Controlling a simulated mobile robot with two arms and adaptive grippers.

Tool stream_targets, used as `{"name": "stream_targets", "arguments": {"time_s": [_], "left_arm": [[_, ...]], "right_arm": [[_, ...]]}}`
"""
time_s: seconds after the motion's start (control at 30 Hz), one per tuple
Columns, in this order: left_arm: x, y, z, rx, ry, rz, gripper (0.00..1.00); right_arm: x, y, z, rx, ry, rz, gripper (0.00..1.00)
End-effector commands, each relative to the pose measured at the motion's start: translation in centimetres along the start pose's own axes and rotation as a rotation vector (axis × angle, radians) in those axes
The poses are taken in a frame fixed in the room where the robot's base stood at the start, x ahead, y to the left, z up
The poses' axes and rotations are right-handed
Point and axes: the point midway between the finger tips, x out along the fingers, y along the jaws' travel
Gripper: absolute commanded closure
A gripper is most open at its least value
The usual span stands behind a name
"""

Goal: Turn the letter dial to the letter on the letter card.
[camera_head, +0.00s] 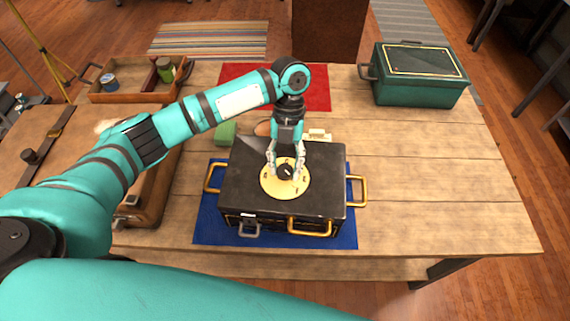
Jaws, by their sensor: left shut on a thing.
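The letter dial is a pale yellow disc (270,188) with small dark marks and a dark centre knob (285,172), on top of a black box (235,190) with brass handles. The marks are too small to read. My left gripper (286,174) points down from above, with its fingers shut on the knob. A small whitish object (318,136) lies behind the box; I cannot tell whether it is the letter card, and no letter can be read. My right gripper is not in view.
The box stands on a blue mat (212,228) on a wooden table (430,190). A green chest (420,75) stands at back right, and a wooden tray (125,97) with small containers at back left. A brown case (150,195) lies left. The table's right side is clear.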

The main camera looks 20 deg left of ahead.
Motion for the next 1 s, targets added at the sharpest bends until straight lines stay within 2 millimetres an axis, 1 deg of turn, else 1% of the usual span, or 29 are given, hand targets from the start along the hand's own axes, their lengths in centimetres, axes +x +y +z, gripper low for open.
{"name": "stream_targets", "arguments": {"time_s": [0.23, 0.27, 0.4, 0.43, 0.67, 0.77, 0.87, 1.0], "left_arm": [[-0.1, 0.0, 0.0, 0.001, -0.003, -0.001, 0.95], [-0.1, 0.0, 0.0, 0.001, -0.003, -0.001, 0.60], [-0.1, 0.0, 0.0, 0.001, -0.002, -0.001, 0.42], [-0.1, 0.0, 0.0, 0.000, -0.002, -0.001, 0.39], [-0.1, 0.0, 0.0, 0.000, 0.000, -0.001, 0.39], [-0.5, 0.0, 0.0, 0.000, -0.001, -0.001, 0.39], [-1.7, -0.1, 0.1, 0.000, -0.003, -0.002, 0.39], [-4.5, -0.1, 0.1, 0.000, -0.004, -0.003, 0.39]], "right_arm": [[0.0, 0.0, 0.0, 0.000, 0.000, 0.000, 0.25], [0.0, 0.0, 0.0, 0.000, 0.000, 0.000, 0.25], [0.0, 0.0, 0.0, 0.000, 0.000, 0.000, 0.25], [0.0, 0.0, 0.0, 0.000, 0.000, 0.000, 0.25], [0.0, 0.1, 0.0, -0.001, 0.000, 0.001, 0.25], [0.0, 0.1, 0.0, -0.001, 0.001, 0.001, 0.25], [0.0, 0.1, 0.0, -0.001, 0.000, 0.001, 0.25], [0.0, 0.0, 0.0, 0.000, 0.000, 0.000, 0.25]]}}
